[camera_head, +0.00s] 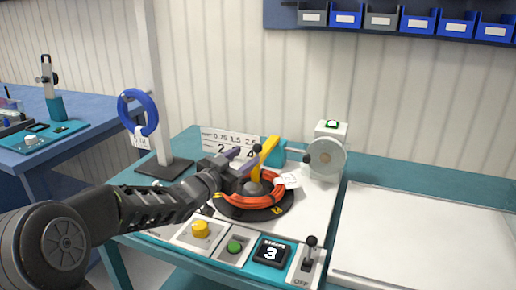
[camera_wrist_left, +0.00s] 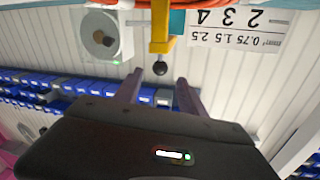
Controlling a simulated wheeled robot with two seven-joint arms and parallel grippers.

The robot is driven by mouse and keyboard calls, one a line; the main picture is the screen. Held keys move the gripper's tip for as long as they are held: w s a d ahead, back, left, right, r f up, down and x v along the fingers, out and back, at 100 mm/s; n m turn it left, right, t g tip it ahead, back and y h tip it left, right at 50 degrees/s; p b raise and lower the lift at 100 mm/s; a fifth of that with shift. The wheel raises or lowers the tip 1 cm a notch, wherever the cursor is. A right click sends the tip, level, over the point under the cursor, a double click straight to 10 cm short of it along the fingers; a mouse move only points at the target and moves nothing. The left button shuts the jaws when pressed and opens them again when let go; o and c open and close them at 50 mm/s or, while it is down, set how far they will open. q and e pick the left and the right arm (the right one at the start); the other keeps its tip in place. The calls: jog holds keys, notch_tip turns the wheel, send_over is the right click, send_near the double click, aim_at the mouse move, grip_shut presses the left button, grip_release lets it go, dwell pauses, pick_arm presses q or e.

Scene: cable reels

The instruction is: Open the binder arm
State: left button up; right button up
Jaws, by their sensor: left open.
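The yellow binder arm (camera_head: 266,156) slants over the orange cable coil (camera_head: 268,201) on the black turntable (camera_head: 231,211). In the left wrist view, which is upside down, the yellow arm (camera_wrist_left: 160,28) ends in a black ball knob (camera_wrist_left: 161,68). My left gripper (camera_head: 246,151) is open beside the yellow arm. Its two purple-grey fingers (camera_wrist_left: 160,77) show the knob between and just beyond their tips in the wrist picture. I cannot tell whether they touch it. My arm and gripper hide part of the coil. My right gripper is not in view.
A panel holds a yellow knob (camera_head: 200,229), green button (camera_head: 235,247), display reading 3 (camera_head: 271,252) and black lever (camera_head: 310,250). A blue coil (camera_head: 149,111) hangs on a stand at left. A round grey device (camera_head: 325,159) stands right. The white tray (camera_head: 430,235) is empty.

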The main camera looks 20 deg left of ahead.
aim_at(254, 150)
pick_arm(q)
jog(key=w, duration=0.4)
jog(key=w+d, duration=0.1)
jog(key=w, duration=0.2)
jog(key=shift+w, duration=0.1)
grip_shut()
dwell(0.4)
dwell(0.9)
